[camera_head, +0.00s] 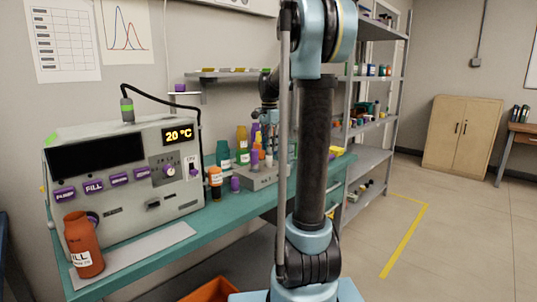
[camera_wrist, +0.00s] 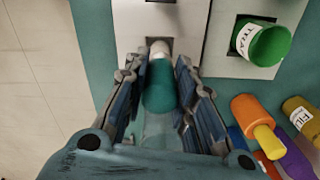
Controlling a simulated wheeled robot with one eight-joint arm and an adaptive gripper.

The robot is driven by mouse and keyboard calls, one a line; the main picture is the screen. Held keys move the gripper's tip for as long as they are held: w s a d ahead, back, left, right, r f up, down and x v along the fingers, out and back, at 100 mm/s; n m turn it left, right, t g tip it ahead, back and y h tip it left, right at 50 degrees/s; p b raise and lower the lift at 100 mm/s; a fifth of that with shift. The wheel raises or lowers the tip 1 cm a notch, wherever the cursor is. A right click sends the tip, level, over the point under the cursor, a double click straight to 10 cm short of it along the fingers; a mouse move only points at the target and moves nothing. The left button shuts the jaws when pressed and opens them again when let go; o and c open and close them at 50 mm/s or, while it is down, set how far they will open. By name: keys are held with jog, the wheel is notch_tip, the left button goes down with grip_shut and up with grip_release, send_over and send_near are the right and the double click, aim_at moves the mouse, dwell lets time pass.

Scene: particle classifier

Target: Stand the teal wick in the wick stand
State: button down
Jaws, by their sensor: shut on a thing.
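A teal cylinder with a pale rounded end, which looks like the teal wick (camera_wrist: 160,85), is between the fingers of my gripper (camera_wrist: 165,75) in the wrist view. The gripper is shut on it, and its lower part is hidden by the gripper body. The pale end is over a light grey block (camera_wrist: 130,25) with a dark square opening at the picture's top edge. I cannot tell whether they touch, or whether this block is the wick stand. In the head view my arm hides much of the work area around the grey block (camera_head: 262,178).
In the wrist view a green labelled container (camera_wrist: 268,46) stands right of the gripper, at a dark opening. Orange (camera_wrist: 250,108) and yellow (camera_wrist: 298,112) bottles are at lower right. In the head view a control box (camera_head: 125,165) and an orange-brown bottle (camera_head: 82,243) occupy the bench's left.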

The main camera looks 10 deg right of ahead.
jog(key=shift+f, duration=1.55)
jog(key=c, duration=1.3)
grip_release()
jog(key=shift+f, duration=0.1)
notch_tip(320, 180, up, 12)
jog(key=shift+s+r, duration=0.1)
jog(key=s+f+n+t, duration=0.1)
jog(key=s+f+n, duration=0.3)
jog(key=s, duration=0.6)
jog(key=s+f+n, duration=0.3)
jog(key=s+f, duration=0.3)
jog(key=s, duration=0.4)
jog(key=s+f+n, duration=0.2)
jog(key=s+f, duration=0.3)
jog(key=s+f+n, duration=0.2)
jog(key=s+f, duration=0.3)
jog(key=f, duration=0.1)
jog(key=s+f+n+t, duration=0.1)
jog(key=s+f+n, duration=0.1)
jog(key=s+f, duration=0.2)
jog(key=shift+s+a+f, duration=0.1)
jog(key=shift+s+f, duration=0.1)
jog(key=shift+f, duration=0.45)
jog(key=shift+s+f, duration=0.2)
jog(key=shift+f, duration=0.4)
